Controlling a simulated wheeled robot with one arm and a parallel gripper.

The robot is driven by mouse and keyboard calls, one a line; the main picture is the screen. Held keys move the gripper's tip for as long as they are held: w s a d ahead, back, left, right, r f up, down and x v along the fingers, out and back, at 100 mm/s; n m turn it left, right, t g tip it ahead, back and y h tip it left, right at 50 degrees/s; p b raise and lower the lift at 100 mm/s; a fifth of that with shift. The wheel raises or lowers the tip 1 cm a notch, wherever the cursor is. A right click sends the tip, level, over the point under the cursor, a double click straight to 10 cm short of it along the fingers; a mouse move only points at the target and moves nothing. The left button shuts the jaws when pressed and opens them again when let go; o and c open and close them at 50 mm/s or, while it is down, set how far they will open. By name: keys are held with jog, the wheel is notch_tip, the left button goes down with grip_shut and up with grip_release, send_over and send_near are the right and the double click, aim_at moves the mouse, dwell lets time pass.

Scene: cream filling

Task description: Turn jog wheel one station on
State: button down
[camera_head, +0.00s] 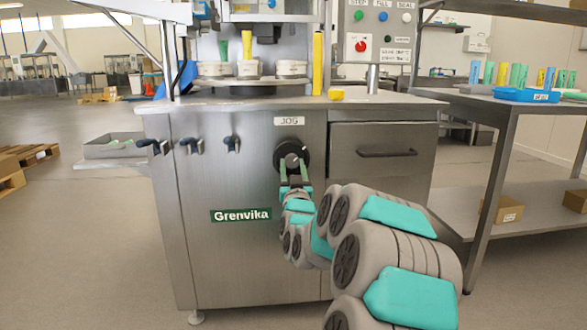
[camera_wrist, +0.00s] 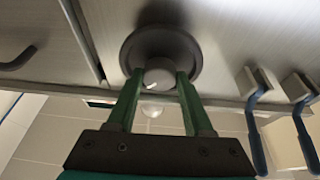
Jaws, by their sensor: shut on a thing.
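The jog wheel (camera_head: 291,157) is a dark round disc on the machine's steel front panel, under the JOG label (camera_head: 289,121). In the wrist view the dark wheel (camera_wrist: 160,48) has a pale grey knob (camera_wrist: 158,74) at its centre with a white mark on it. My gripper (camera_head: 294,172) reaches the wheel from the front. Its two green fingers stand on either side of the knob in the wrist view (camera_wrist: 158,82) and are shut on it. Part of the wheel's lower side is hidden by the fingers in the head view.
A drawer with a dark handle (camera_head: 387,153) is right of the wheel. Several dark levers (camera_head: 192,146) stick out of the panel to the left. White cups (camera_head: 291,69) stand on the turntable above. A steel table (camera_head: 480,99) with tubes and a blue tray (camera_head: 527,95) stands at the right.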

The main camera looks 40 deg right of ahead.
jog(key=m, duration=0.2)
jog(key=m+g+h, duration=0.1)
jog(key=m, duration=0.1)
jog(key=m+g+h, duration=0.1)
jog(key=m, duration=0.1)
jog(key=shift+w+a+m+p, duration=0.15)
jog(key=shift+a+m+p, duration=0.1)
jog(key=shift+m+p, duration=0.05)
jog(key=shift+r+m+g+h+p, duration=0.1)
jog(key=shift+m+g+h+p, duration=0.35)
jog(key=shift+m, duration=0.8)
jog(key=shift+r+m+g+h+p, duration=0.15)
jog(key=shift+m+g, duration=0.6)
jog(key=shift+m, duration=0.5)
jog(key=shift+f, duration=0.15)
jog(key=c, duration=0.6)
grip_release()
jog(key=shift+a, duration=0.1)
jog(key=shift+v, duration=3.8)
